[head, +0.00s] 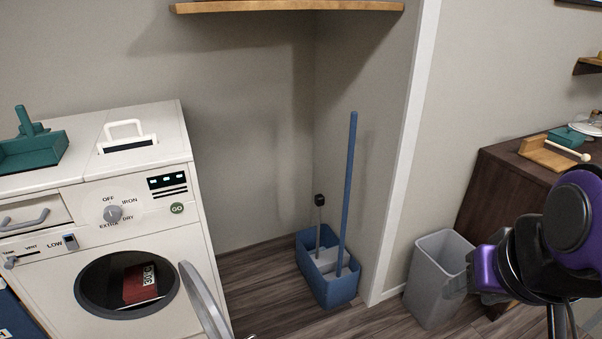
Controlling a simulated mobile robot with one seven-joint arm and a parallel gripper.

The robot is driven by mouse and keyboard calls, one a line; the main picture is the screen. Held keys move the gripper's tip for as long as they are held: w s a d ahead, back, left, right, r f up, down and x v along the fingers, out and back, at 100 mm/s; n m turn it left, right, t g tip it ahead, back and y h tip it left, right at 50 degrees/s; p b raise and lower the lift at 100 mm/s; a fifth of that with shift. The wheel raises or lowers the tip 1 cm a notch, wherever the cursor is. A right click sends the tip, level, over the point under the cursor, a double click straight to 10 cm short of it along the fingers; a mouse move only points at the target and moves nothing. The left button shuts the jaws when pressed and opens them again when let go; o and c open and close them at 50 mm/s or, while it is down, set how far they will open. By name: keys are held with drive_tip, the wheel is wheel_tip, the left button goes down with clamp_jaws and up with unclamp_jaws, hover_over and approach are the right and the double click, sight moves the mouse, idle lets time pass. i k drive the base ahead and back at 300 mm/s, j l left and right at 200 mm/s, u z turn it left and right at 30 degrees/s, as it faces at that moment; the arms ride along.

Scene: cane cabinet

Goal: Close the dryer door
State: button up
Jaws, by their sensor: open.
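The white dryer (120,235) stands at the left in the head view. Its round door (205,302) is swung open to the right, seen nearly edge-on and cut off by the bottom edge. The dark round opening (95,288) shows a red box with lettering (145,283) inside. My gripper (462,282) is at the right, purple and black, well apart from the door, in front of the grey bin. It is open, and nothing shows between its fingers, which are small and partly hard to make out.
A blue caddy (325,290) with a long-handled tool stands on the floor between dryer and wall corner. A grey bin (420,300) stands beside a dark wooden cabinet (490,190). A green dustpan (35,152) lies on top at the left.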

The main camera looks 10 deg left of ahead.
sight(202, 300)
drive_tip(key=i+u, duration=0.1)
drive_tip(key=u, duration=0.3)
drive_tip(key=i+l+u, duration=0.1)
drive_tip(key=u, duration=0.3)
drive_tip(key=i+l+u, duration=0.1)
drive_tip(key=u, duration=0.3)
drive_tip(key=i+l+u, duration=0.1)
drive_tip(key=u, duration=0.25)
drive_tip(key=i+l+u, duration=0.1)
drive_tip(key=u, duration=0.25)
drive_tip(key=l+u, duration=0.8)
drive_tip(key=k+l, duration=0.1)
drive_tip(key=k+l+u, duration=0.1)
drive_tip(key=u, duration=0.45)
drive_tip(key=i+j+z, duration=0.3)
drive_tip(key=i+j, duration=0.15)
drive_tip(key=j, duration=0.1)
